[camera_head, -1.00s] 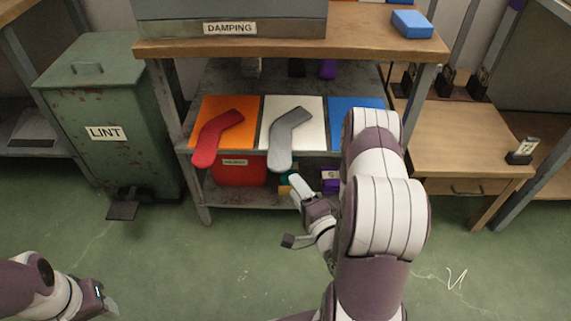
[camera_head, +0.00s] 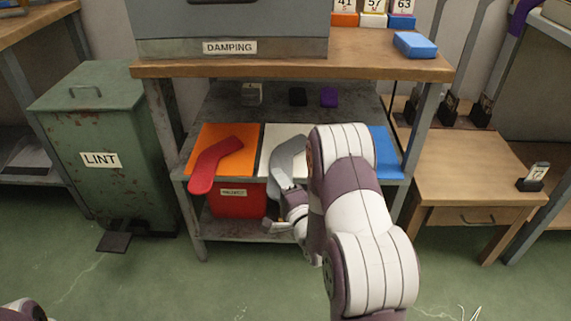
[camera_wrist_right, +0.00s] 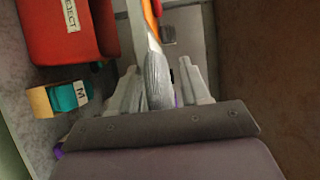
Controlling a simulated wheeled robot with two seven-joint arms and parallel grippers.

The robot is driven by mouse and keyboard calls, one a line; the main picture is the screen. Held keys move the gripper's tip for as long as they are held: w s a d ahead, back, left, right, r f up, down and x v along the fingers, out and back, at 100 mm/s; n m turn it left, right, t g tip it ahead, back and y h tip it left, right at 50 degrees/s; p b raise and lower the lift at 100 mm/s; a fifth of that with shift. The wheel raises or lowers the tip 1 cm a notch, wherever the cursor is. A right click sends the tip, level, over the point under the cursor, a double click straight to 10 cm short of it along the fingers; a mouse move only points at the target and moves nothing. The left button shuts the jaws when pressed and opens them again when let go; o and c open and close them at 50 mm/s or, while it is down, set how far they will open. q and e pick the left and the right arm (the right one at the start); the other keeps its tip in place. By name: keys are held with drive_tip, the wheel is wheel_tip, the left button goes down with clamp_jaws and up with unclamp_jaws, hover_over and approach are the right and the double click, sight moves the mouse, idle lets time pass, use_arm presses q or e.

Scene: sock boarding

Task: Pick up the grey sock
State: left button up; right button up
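The grey sock (camera_head: 287,158) lies on the white mat (camera_head: 276,134) on the shelf, its lower end over the front edge. My arm covers part of the mat. My right gripper (camera_wrist_right: 160,75) is at the sock's lower end. In the right wrist view the sock (camera_wrist_right: 157,82) stands between the two fingers. The left finger is close to it, and a gap shows on the right finger's side. The fingers are open. In the head view the fingertips are partly hidden by the wrist. Only a sliver of my left arm shows at the bottom left corner; its fingers are out of frame.
A red sock (camera_head: 212,163) lies on the orange mat (camera_head: 240,137) to the left. A blue mat (camera_head: 387,150) is to the right. Below are a red reject bin (camera_head: 238,204) and a teal and tan band roll (camera_wrist_right: 68,95). A green lint bin (camera_head: 100,185) stands left.

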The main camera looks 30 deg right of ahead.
drive_tip(key=c, duration=0.7)
drive_tip(key=shift+c, duration=0.2)
